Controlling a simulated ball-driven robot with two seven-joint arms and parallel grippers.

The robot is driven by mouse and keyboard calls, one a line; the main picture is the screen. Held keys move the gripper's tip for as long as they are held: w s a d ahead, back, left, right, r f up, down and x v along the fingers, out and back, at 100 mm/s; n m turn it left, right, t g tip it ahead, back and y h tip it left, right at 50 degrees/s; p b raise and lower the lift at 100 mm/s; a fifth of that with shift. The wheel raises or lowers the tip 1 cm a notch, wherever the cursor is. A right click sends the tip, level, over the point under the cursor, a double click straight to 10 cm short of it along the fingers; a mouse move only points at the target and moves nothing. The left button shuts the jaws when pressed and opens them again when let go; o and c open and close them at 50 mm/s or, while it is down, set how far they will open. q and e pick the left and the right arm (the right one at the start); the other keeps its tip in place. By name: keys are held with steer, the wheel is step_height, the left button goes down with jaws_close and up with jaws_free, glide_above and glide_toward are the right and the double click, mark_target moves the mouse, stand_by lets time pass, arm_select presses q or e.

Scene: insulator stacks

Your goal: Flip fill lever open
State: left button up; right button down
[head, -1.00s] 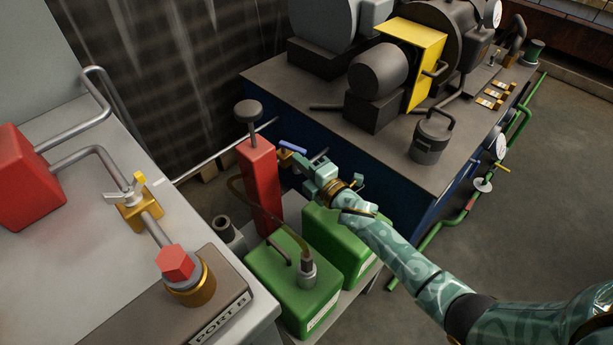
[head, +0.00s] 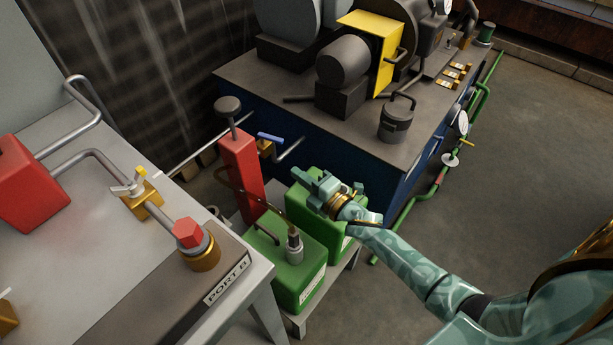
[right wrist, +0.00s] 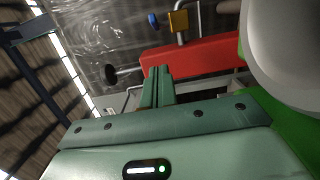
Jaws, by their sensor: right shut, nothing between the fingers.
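A blue lever (head: 270,137) sits on a small brass valve (head: 265,149) on the pipe just right of the red pump column (head: 240,165). In the right wrist view the blue lever (right wrist: 153,20) and brass valve (right wrist: 178,20) show at the top, beyond the red column (right wrist: 190,58). My right gripper (head: 302,178) is shut and empty. It is below and right of the lever in the head view, apart from it, over the rear green can (head: 318,215). Its fingers show together in the right wrist view (right wrist: 158,76). My left gripper is out of view.
A second brass valve (head: 140,200) with a yellow-tipped handle stands on the left bench. The front green can (head: 285,270) has a hose to its cap. The dark machine table (head: 330,125) is behind my gripper; open floor (head: 500,180) lies at right.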

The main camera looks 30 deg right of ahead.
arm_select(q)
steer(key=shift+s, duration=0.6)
arm_select(e)
steer(key=shift+s+d, duration=0.2)
steer(key=shift+s, duration=0.35)
